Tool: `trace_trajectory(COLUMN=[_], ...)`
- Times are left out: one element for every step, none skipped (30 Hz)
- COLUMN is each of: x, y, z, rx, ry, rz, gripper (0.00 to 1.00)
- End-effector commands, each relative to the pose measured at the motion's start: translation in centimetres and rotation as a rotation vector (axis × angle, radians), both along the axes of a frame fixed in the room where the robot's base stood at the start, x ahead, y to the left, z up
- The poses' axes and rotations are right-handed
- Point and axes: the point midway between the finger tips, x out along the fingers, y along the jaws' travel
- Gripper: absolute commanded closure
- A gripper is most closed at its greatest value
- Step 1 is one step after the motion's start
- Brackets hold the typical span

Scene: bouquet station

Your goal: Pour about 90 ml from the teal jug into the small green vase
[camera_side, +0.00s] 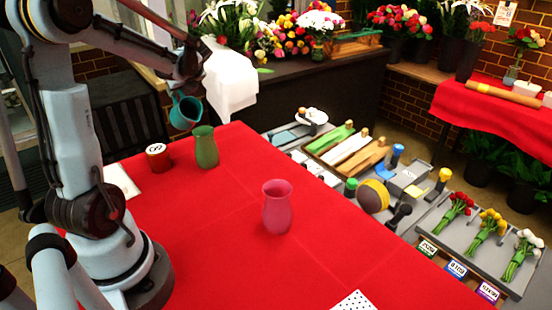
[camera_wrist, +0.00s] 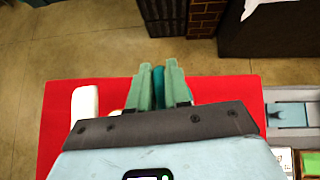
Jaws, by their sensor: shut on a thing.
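The teal jug (camera_side: 185,113) hangs in the air, tilted, just above and left of the small green vase (camera_side: 206,148) in the side view. The vase stands upright on the red tablecloth. My gripper (camera_side: 180,88) is shut on the jug at its upper left side. In the wrist view a strip of the teal jug (camera_wrist: 158,90) shows between the two green fingers of my gripper (camera_wrist: 159,82). The vase cannot be made out there. I see no stream of water, and the water levels inside the jug and vase are hidden.
A red tin (camera_side: 157,157) with a pale label stands left of the green vase. A pink vase (camera_side: 277,208) stands mid-table. A white dotted card (camera_side: 355,301) lies at the front. Trays of tools and flower bunches (camera_side: 483,235) are at right. The red cloth (camera_side: 215,235) is otherwise largely clear.

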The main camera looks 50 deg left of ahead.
Motion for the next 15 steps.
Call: trace_trajectory(x=[0.05, 0.06, 0.06, 0.05, 0.05, 0.05, 0.05, 0.06, 0.07, 0.06, 0.08, 0.08, 0.08, 0.09, 0.1], y=[-0.09, -0.12, -0.17, -0.19, -0.21, -0.25, -0.27, -0.3, -0.33, -0.35, -0.37, -0.41, -0.42, -0.45, -0.48], z=[0.11, 0.15, 0.2, 0.25, 0.3, 0.35, 0.39, 0.42, 0.47, 0.51, 0.54, 0.58, 0.61, 0.63, 0.66], rx=[0.01, 0.015, 0.021, 0.027, 0.032, 0.037, 0.041, 0.044, 0.049, 0.052, 0.055, 0.059, 0.063, 0.066, 0.068], ry=[0.002, 0.003, 0.003, 0.004, 0.004, 0.005, 0.005, 0.006, 0.006, 0.008, 0.008, 0.008, 0.008, 0.008, 0.008], rz=[-0.002, -0.002, -0.001, -0.001, -0.001, -0.001, -0.001, -0.001, -0.001, -0.002, -0.002, -0.002, -0.002, -0.002, -0.002], gripper=[1.0, 1.0, 1.0, 1.0, 1.0, 1.0, 1.0, 1.0, 1.0, 1.0, 1.0, 1.0, 1.0, 1.0, 1.0])
